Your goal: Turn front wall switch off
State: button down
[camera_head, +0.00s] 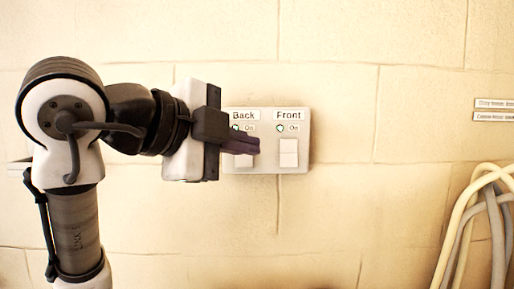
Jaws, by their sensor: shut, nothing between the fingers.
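A white switch plate (267,168) is on the cream block wall, with two switches side by side. The right one, labelled "Front", has a pale rocker (289,153) in full view. Above it are a small round greenish indicator and the word "On". The left one, labelled "Back", has a rocker (244,161) partly hidden by my gripper. My gripper (257,146) is shut and empty, its dark fingertips pointing right. In the picture they overlap the Back switch and end left of the Front rocker. I cannot tell how far they are from the wall.
Pale and grey hoses (470,215) hang in loops at the right edge. Two small label strips (494,109) are on the wall above them. The wall between the switch plate and the hoses is bare.

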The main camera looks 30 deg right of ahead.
jog(key=p, duration=0.2)
send_near(289, 165)
jog(key=s+d, duration=0.2)
jog(key=d, duration=0.3)
jog(key=w, duration=0.2)
jog(key=w+d+p, duration=0.1)
jog(key=shift+f, duration=0.3)
jog(key=shift+w+d+f, duration=0.15)
jog(key=shift+w+f, duration=0.05)
jog(key=shift+w+d+f+m+t+h+b, duration=0.1)
jog(key=shift+w+f+m+t+h+b, duration=0.2)
jog(key=shift+f+b, duration=0.45)
jog(key=shift+r+p, duration=0.3)
jog(key=shift+r, duration=0.25)
jog(key=shift+s, duration=0.2)
